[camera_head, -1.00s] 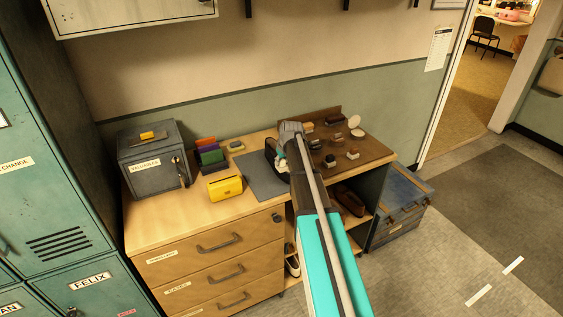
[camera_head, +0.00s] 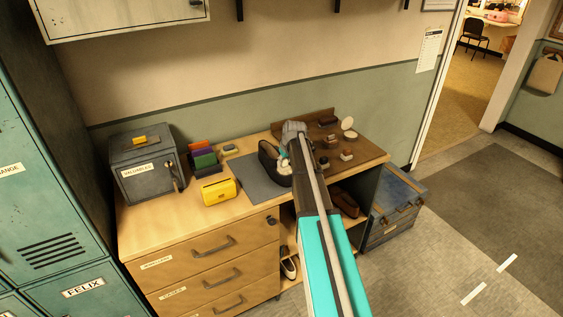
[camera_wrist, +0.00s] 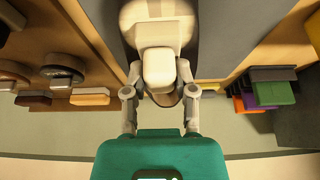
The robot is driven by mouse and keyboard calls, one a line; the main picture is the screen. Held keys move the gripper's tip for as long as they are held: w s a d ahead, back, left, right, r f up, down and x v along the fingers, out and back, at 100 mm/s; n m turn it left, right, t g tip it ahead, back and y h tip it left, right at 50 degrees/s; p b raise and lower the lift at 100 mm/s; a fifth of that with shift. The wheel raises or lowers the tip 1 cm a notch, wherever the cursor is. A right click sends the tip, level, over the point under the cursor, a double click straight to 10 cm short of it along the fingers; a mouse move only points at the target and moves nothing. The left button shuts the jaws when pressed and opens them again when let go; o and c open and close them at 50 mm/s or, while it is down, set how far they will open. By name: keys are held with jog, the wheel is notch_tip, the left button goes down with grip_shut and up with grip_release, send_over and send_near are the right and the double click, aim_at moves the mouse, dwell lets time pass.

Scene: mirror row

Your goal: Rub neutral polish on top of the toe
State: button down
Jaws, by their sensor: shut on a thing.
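My gripper (camera_head: 287,158) is at the shoe's right side in the head view, partly hidden behind my arm. In the wrist view my gripper (camera_wrist: 159,92) is shut on a cream, round-ended applicator (camera_wrist: 158,68).
The brown board (camera_head: 368,150) at the right holds several brushes, blocks and an open round tin (camera_head: 348,123). A yellow box (camera_head: 218,191), coloured pouches (camera_head: 204,160) and a grey safe (camera_head: 146,170) stand left of the mat. The bench front left is clear.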

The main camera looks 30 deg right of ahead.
jog(key=shift+d, duration=0.15)
jog(key=shift+w+d, duration=0.15)
jog(key=shift+d, duration=1.75)
jog(key=shift+r+p, duration=0.15)
jog(key=shift+p, duration=0.15)
jog(key=shift+r+p, duration=2.85)
jog(key=shift+r, duration=0.05)
notch_tip(320, 180, up, 3)
jog(key=p, duration=0.3)
